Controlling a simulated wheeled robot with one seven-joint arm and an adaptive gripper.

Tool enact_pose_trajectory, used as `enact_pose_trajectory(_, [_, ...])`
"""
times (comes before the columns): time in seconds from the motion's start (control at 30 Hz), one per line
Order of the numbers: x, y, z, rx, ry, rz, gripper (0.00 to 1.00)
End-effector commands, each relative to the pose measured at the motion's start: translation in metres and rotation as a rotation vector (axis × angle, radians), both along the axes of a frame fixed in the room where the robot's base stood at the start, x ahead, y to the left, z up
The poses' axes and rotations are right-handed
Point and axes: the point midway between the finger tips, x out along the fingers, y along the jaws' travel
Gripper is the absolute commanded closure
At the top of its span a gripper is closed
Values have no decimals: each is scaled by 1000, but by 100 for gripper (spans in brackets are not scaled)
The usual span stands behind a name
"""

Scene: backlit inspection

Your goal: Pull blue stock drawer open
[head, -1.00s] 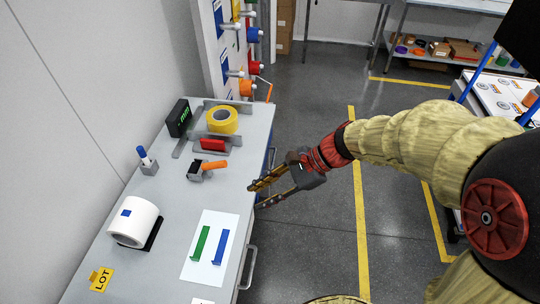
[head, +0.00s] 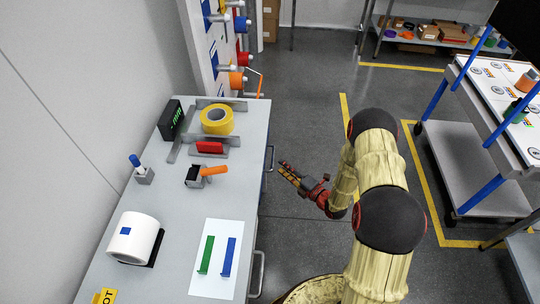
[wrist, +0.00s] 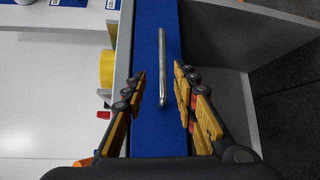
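The blue drawer front (wrist: 147,125) fills the middle of the wrist view, with a long silver bar handle (wrist: 162,62) running along it. My gripper (wrist: 161,73) is open, one finger to each side of the handle in that view, with clear gaps and no visible contact. In the head view my gripper (head: 284,170) is in the air just right of the workbench's edge, at the drawer's handle (head: 271,158). The drawer front is mostly hidden under the benchtop there. I cannot see it standing out from the bench.
The grey workbench (head: 185,205) carries a yellow tape roll (head: 217,120), an orange-handled tool (head: 207,173), a white label roll (head: 133,238) and a white sheet (head: 220,260). Another handle (head: 257,274) is nearer. A wheeled cart (head: 470,165) stands right; the floor between is clear.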

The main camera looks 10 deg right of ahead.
Motion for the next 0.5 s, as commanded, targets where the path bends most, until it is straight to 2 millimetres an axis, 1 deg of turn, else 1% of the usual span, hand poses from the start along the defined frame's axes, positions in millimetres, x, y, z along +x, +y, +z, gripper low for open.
enact_pose_trajectory(0.07, [2,-2,-6,10,7,-14,71])
enact_pose_trajectory(0.17, [10,2,-8,12,8,-16,71])
enact_pose_trajectory(0.4, [43,19,-13,10,5,-14,71])
enact_pose_trajectory(0.5, [54,25,-15,10,7,-14,71])
